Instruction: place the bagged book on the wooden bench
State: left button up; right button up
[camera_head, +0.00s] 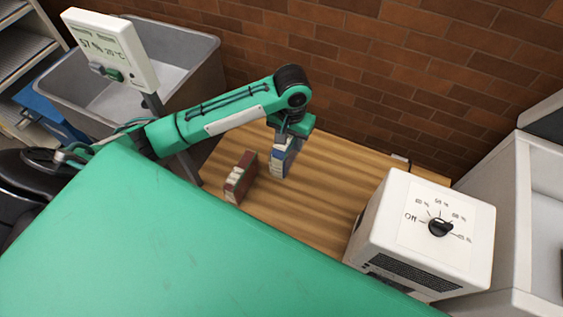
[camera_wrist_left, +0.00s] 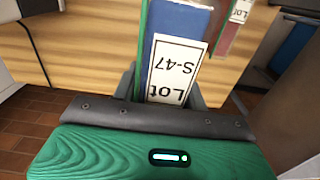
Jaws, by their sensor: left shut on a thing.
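My left gripper (camera_head: 287,138) is shut on a blue book (camera_head: 281,163) over the wooden bench (camera_head: 310,205). The book is upright with its pale label facing the camera. In the left wrist view the blue book (camera_wrist_left: 190,18) sits between the fingers of the left gripper (camera_wrist_left: 165,92), and its white label reads "Lot S-47". I cannot make out a bag around it, nor whether its lower edge touches the bench. A dark red book (camera_head: 240,178) with a pale label stands upright on the bench to the left of the blue one. My right gripper is not in view.
A white box with a dial (camera_head: 425,235) stands at the bench's right side. A grey basin (camera_head: 185,65) and a display on a post (camera_head: 112,50) are at the left. A brick wall (camera_head: 400,70) is behind. The bench right of the blue book is clear.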

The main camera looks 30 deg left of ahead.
pick_arm(q)
jog(key=shift+w+a+r, duration=0.1)
jog(key=shift+w+a, duration=0.05)
jog(key=shift+w, duration=0.4)
jog(key=shift+w+a+r, duration=0.1)
jog(key=shift+w, duration=0.4)
jog(key=shift+w+a+f, duration=0.1)
jog(key=shift+w+f, duration=0.05)
jog(key=shift+w, duration=0.1)
jog(key=f+b, duration=0.1)
jog(key=f, duration=1.7)
jog(key=shift+s+f, duration=0.1)
jog(key=shift+s, duration=0.1)
jog(key=shift+f, duration=0.3)
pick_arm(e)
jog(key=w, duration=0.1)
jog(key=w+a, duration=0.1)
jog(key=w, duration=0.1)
pick_arm(q)
jog(key=shift+f, duration=0.1)
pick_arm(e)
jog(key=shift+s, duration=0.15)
